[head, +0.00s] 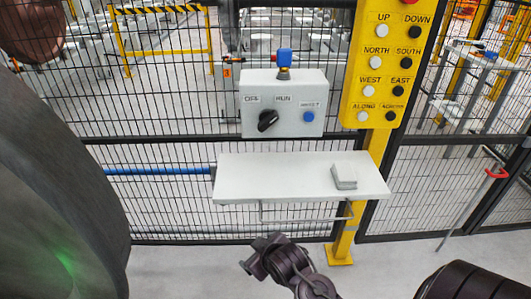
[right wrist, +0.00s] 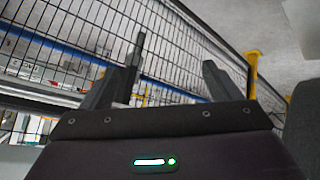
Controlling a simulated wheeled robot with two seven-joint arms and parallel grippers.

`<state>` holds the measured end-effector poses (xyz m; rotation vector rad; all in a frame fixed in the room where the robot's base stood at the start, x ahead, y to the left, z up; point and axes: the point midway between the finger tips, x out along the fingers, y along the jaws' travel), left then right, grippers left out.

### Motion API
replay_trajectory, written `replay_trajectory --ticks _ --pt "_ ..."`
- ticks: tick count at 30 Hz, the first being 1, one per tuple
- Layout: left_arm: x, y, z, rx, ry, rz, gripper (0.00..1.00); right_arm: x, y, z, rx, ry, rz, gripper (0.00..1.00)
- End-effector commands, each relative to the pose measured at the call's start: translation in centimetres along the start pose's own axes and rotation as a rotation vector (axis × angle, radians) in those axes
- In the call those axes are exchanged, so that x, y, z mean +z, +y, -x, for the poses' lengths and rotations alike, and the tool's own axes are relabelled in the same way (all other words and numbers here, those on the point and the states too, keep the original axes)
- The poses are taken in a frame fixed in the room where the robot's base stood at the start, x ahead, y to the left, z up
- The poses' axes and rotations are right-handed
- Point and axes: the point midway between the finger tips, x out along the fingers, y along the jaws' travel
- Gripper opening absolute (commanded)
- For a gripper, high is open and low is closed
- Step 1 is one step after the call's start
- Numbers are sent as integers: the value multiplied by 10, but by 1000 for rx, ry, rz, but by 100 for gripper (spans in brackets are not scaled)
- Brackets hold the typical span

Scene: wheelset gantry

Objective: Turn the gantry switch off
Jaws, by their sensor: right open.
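The gantry switch is a black rotary knob (head: 268,121) on a pale grey control box (head: 292,90) in the head view. OFF is printed at its upper left and RUN at its upper right. The knob slants up to the right, toward RUN. In the right wrist view my right gripper (right wrist: 173,55) is open, with nothing between its fingers. The fence lies beyond them, and the knob does not show there. A dark jointed part of an arm shows at the bottom of the head view, below the shelf and apart from the knob. My left gripper's fingers are not visible.
A blue button (head: 309,117) sits right of the knob. A yellow button panel (head: 377,65) hangs on the right. Black mesh fence (head: 170,110) stands behind. A large dark shape blocks the left side.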

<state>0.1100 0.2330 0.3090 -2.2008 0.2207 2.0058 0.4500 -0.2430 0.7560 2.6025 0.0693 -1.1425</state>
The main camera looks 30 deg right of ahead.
Motion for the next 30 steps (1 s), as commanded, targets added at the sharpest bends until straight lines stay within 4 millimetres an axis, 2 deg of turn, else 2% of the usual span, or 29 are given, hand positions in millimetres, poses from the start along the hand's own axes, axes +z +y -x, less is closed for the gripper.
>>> replay_trajectory --ticks 6,12,17,24,27,30 --pt "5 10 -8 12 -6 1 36 -37 12 48 17 76 6 84" --pt "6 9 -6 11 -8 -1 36 -76 52 37 145 257 71 84" --pt "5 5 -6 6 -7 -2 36 -111 91 38 286 424 142 84" --pt "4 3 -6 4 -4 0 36 -165 156 63 573 683 283 84" --pt "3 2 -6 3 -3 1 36 -180 176 77 678 761 333 84" --pt "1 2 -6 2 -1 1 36 -188 185 85 734 801 360 84"
